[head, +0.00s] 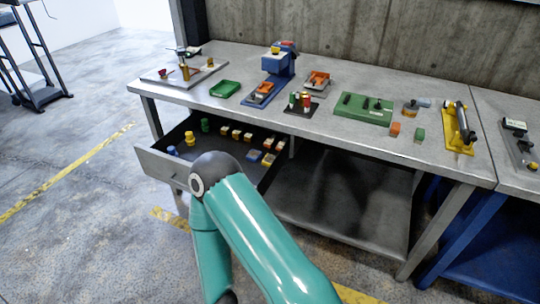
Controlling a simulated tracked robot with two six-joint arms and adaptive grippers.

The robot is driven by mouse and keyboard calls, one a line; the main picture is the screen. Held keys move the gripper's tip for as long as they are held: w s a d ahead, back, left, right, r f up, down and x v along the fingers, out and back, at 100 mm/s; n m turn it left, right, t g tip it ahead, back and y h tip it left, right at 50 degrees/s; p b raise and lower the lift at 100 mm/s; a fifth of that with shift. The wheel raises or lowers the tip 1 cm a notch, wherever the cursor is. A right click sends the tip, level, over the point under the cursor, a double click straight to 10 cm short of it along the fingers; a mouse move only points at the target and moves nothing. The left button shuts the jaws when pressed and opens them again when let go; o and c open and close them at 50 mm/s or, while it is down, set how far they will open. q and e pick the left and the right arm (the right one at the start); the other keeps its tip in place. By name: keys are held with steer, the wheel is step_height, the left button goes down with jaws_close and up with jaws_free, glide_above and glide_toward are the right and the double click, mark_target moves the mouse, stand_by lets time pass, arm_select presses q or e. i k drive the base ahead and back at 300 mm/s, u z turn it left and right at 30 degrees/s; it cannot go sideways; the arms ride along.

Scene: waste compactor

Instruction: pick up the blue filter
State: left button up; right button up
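A small blue cylinder (172,151), which looks like the blue filter, stands in the open drawer (160,165) near its front left corner. A yellow cylinder (189,138) and a green cylinder (205,125) stand behind it in the same drawer. My teal arm rises from the bottom of the head view, and its dark joint covers part of the drawer's front. Neither of my grippers shows in this view.
The drawer also holds several small boxes (248,136). Above it is a metal workbench (225,65) with a green tray (224,89), a blue device (279,64) and a green block (362,108). The floor left of the drawer is clear.

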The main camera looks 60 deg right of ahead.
mark_target(253, 155)
steer(key=z, duration=0.95)
steer(key=i, duration=0.45)
steer(key=z, duration=0.2)
